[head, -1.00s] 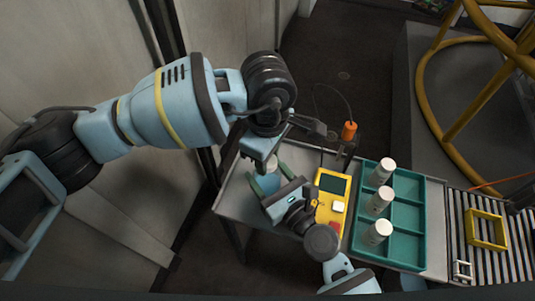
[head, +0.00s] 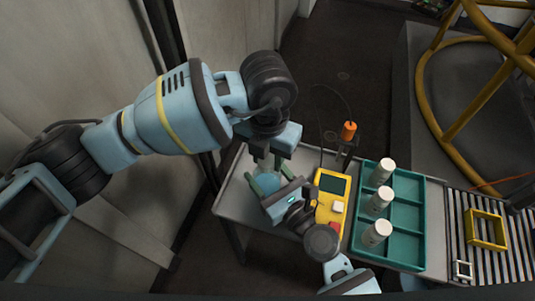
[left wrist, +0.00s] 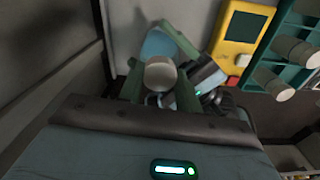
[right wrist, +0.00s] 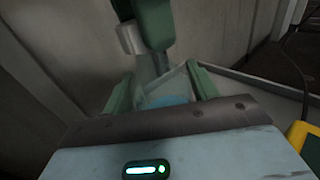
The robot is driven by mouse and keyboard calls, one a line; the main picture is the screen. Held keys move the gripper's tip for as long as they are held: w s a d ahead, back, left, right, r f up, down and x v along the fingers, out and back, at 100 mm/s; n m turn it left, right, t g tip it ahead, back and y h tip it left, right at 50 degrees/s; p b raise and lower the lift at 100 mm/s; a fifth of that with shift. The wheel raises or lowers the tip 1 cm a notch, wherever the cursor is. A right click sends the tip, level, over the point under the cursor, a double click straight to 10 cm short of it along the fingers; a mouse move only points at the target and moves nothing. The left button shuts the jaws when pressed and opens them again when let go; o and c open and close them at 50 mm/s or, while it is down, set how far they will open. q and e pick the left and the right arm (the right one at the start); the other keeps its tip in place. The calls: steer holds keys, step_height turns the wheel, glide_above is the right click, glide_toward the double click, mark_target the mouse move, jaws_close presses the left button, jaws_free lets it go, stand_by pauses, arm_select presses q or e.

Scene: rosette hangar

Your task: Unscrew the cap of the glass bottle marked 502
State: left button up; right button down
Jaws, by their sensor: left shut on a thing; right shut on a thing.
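The glass bottle (head: 269,182) with blue liquid stands at the left end of the grey bench; its mark is not readable. My right gripper (head: 267,187) is shut on the bottle's body, one green finger on each side, as the right wrist view (right wrist: 165,101) shows. My left gripper (left wrist: 158,88) comes from above and is shut on the white cap (left wrist: 160,73). The cap also shows beside a green finger in the right wrist view (right wrist: 131,39), above the bottle. The fingers partly hide the neck, and I cannot tell whether cap and neck touch.
A yellow device (head: 331,203) with a dark screen lies right of the grippers. Beyond it a teal tray (head: 405,253) holds three white-capped containers (head: 379,202). An orange-handled tool (head: 348,131) stands behind. Slatted rollers (head: 490,265) with a yellow frame (head: 485,229) are at the far right.

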mark_target(268, 160)
arm_select(q)
steer(key=n, duration=0.4)
steer(key=shift+r, duration=0.3)
stand_by(0.5)
steer(key=shift+r, duration=0.75)
steer(key=shift+r, duration=0.1)
steer(key=shift+r, duration=2)
arm_select(e)
steer(key=shift+c, duration=1.8)
jaws_free()
steer(key=shift+s, duration=0.1)
